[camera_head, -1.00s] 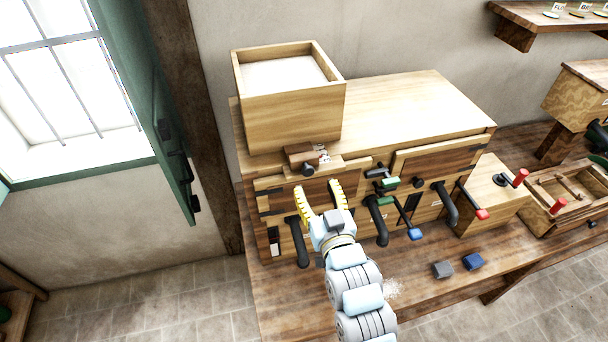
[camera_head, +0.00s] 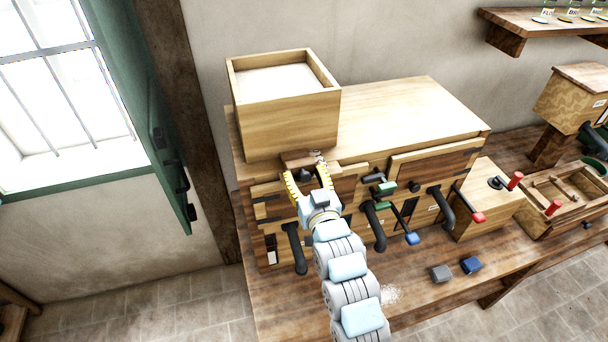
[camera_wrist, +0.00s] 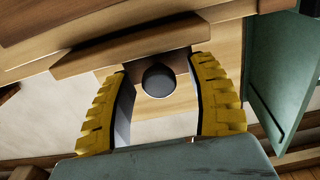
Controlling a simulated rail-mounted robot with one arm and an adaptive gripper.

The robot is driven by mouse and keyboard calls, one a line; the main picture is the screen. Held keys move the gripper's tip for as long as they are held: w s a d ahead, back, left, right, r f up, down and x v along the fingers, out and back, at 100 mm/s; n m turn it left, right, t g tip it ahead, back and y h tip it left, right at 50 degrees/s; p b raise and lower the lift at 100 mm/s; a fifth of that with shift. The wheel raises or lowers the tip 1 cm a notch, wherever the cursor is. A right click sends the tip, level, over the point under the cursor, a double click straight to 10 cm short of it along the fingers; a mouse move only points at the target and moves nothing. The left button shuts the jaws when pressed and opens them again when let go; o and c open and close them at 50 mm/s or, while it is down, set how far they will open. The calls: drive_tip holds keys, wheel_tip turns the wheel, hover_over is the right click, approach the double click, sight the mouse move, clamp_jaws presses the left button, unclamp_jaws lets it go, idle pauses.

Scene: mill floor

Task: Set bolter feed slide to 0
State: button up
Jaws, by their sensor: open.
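The bolter (camera_head: 410,110) is a pale wooden cabinet with an open hopper box (camera_head: 285,112) of pale flour on its top left. The feed slide (camera_head: 297,159) is a small brown wooden piece at the foot of the hopper's front. In the wrist view its round dark knob (camera_wrist: 158,80) sits between my two yellow fingers, with a gap on each side. My gripper (camera_head: 306,171) is open around the knob and shows in the wrist view (camera_wrist: 158,68). In the head view the fingers hide the knob. The scale by the slide is too small to read.
Dark spouts (camera_head: 293,248) and a green-handled lever (camera_head: 384,189) project from the cabinet front. A blue-ended lever (camera_head: 412,238) stands to the right of my arm. Grey (camera_head: 441,273) and blue (camera_head: 472,265) blocks lie on the bench. A green shutter (camera_head: 150,120) hangs at left.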

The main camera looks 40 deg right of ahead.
sight(299, 161)
clamp_jaws()
drive_tip(key=shift+b+x, duration=1.45)
drive_tip(key=shift+x, duration=0.75)
drive_tip(key=shift+w+d+r, duration=0.1)
drive_tip(key=shift+w+d, duration=0.15)
drive_tip(key=shift+w, duration=0.15)
unclamp_jaws()
